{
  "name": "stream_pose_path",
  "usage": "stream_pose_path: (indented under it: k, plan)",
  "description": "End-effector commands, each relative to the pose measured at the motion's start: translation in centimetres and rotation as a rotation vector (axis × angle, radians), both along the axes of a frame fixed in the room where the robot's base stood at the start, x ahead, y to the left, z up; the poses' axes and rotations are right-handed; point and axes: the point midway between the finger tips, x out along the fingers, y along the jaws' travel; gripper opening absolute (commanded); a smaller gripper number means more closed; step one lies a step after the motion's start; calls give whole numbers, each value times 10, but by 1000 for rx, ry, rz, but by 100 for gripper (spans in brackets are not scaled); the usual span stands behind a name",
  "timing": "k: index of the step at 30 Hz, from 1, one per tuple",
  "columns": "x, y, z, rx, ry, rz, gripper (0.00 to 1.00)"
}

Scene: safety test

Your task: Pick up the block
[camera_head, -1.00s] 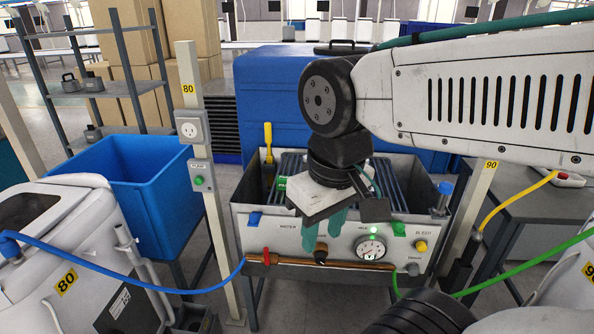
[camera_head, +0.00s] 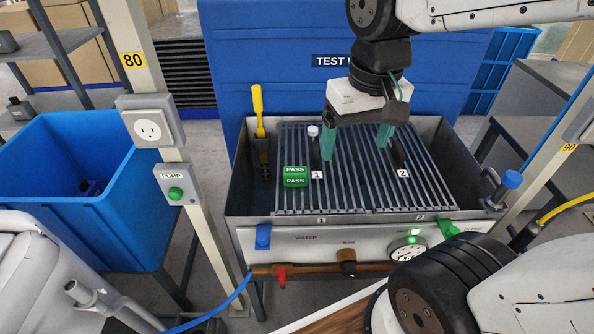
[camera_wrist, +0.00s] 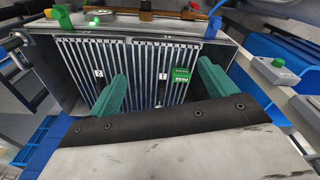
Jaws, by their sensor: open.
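A green block (camera_head: 295,176) marked PASS lies on the slatted rack (camera_head: 345,205) inside a grey metal tank, left of the number 1 tag. In the wrist view the green block (camera_wrist: 181,75) shows near the right-hand finger. My gripper (camera_head: 355,148) is over the rack, to the right of the block, with its two teal fingers apart. The wrist view shows the same open gripper (camera_wrist: 162,72) with nothing between its fingers. The block is not between the fingers.
A yellow-handled tool (camera_head: 259,115) stands at the tank's left wall. A white-topped post (camera_head: 312,132) rises near tag 1. The tank front has a lit gauge (camera_head: 407,250) and valves. A blue lid (camera_head: 290,80) stands behind. A blue bin (camera_head: 75,200) and post 80 (camera_head: 160,130) are left.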

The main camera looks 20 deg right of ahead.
Motion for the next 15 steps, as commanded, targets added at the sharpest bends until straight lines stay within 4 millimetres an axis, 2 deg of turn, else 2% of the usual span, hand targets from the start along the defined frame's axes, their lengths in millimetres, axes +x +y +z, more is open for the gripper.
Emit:
stream_pose_path:
  k: [1, 3, 9, 15]
  plan:
    - [19, 0, -8, 2, 19, -23, 84]
    - [44, 1, -20, 5, 30, -61, 84]
    - [114, 7, -66, 11, 57, -163, 84]
    - [168, 15, -122, 14, 79, -248, 84]
